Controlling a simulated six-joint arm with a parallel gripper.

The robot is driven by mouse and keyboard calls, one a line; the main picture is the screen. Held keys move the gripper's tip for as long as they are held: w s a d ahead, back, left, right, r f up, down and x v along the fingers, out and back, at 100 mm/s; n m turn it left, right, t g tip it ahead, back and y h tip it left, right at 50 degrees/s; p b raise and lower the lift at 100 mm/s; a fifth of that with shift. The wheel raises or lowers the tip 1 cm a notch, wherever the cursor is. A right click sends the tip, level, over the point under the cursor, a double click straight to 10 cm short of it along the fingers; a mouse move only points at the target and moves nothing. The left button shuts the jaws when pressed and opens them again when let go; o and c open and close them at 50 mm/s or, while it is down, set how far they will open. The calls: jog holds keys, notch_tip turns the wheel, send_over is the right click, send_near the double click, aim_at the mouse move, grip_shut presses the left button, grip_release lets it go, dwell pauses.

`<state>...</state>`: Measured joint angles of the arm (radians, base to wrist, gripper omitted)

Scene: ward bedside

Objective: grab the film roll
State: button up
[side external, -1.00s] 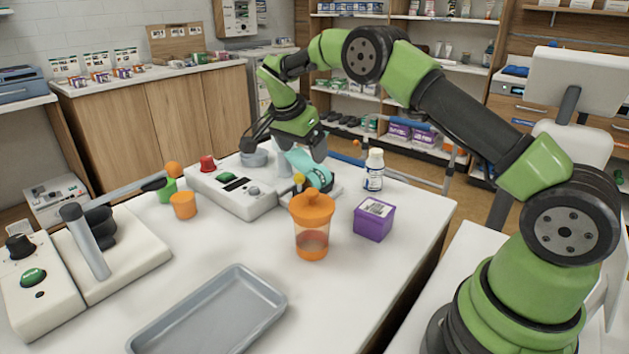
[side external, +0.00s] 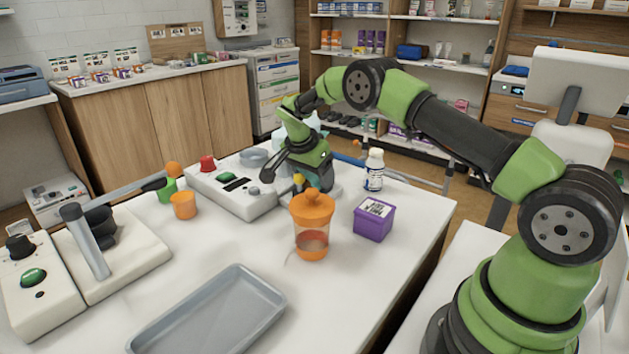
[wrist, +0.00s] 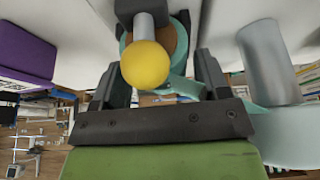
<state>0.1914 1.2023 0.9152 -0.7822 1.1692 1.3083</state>
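The film roll (wrist: 187,86) appears to be the teal ring with a brown core in the wrist view, partly covered by a yellow ball-ended knob (wrist: 145,64). My gripper (wrist: 160,84) is open, one finger on each side of the roll. I cannot tell whether the fingers touch it. In the side view my gripper (side external: 297,177) points down at the back of the table, beside the white device, and hides most of the roll.
An orange-lidded cup (side external: 313,225), a purple box (side external: 373,219) and a white bottle (side external: 375,170) stand close by. A white device (side external: 232,188) with a red button is to the left. A grey tray (side external: 210,312) lies in front, with clear table around it.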

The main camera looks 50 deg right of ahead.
jog(key=c, duration=0.7)
jog(key=shift+r, duration=0.1)
